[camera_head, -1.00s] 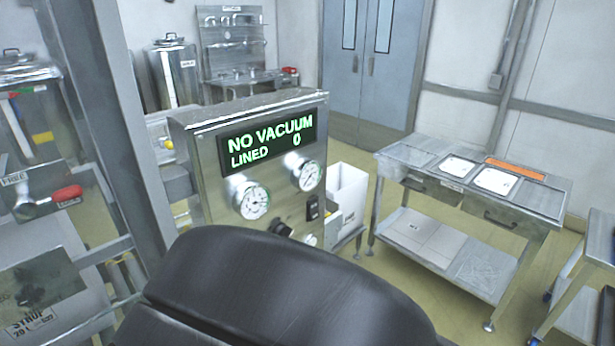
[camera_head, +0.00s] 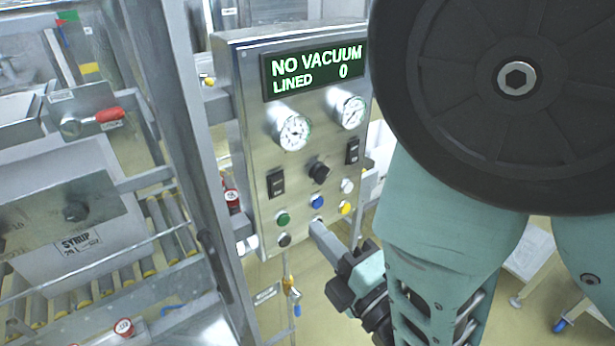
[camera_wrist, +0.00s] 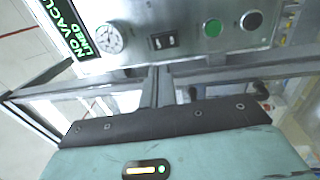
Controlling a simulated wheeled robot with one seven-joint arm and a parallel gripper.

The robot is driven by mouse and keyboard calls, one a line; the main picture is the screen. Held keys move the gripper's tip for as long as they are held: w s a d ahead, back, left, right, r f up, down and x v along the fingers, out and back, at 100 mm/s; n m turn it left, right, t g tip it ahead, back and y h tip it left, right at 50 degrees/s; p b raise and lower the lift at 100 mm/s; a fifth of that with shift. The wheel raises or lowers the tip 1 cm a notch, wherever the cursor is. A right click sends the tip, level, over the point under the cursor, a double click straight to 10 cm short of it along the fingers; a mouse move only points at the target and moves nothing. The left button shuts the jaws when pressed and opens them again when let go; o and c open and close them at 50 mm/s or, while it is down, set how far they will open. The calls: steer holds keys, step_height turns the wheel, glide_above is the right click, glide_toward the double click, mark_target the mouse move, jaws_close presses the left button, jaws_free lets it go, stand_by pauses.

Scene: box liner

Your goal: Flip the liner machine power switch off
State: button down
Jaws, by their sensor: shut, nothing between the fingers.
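The liner machine's upright metal control panel (camera_head: 300,150) shows a lit display (camera_head: 313,69) reading "NO VACUUM, LINED 0". It carries two black rocker switches, a left one (camera_head: 276,183) and a right one (camera_head: 352,151); I cannot read their labels or positions. A rocker switch (camera_wrist: 163,41) also shows in the wrist view, beside a gauge (camera_wrist: 108,38) and a green button (camera_wrist: 213,28). My gripper (camera_head: 317,228) is shut and empty, its tips overlapping the panel's lower edge in the head view. In the wrist view the fingertips (camera_wrist: 160,72) lie below the switch; contact is not visible.
A black knob (camera_head: 319,171) and several coloured buttons, including a blue one (camera_head: 317,201), sit near the switches. A metal frame post (camera_head: 188,130) and a roller conveyor (camera_head: 165,225) stand to the left. My arm hides much of the right side.

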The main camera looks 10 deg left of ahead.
mark_target(278, 182)
steer(key=shift+w+a+f+b, duration=0.15)
steer(key=shift+w+a+b, duration=0.25)
steer(key=shift+b, duration=2.15)
steer(key=shift+b, duration=0.9)
steer(key=p+x, duration=0.1)
steer(key=x, duration=0.1)
steer(key=p+x, duration=0.2)
steer(key=x, duration=0.1)
steer(key=p+x, duration=0.1)
steer(key=x, duration=0.2)
steer(key=shift+r, duration=0.4)
steer(key=shift+w+a+p, duration=0.35)
steer(key=shift+a, duration=0.1)
steer(key=shift+f, duration=0.1)
steer(key=shift+w+a+b, duration=0.1)
steer(key=shift+a+b, duration=0.05)
steer(key=shift+b, duration=0.35)
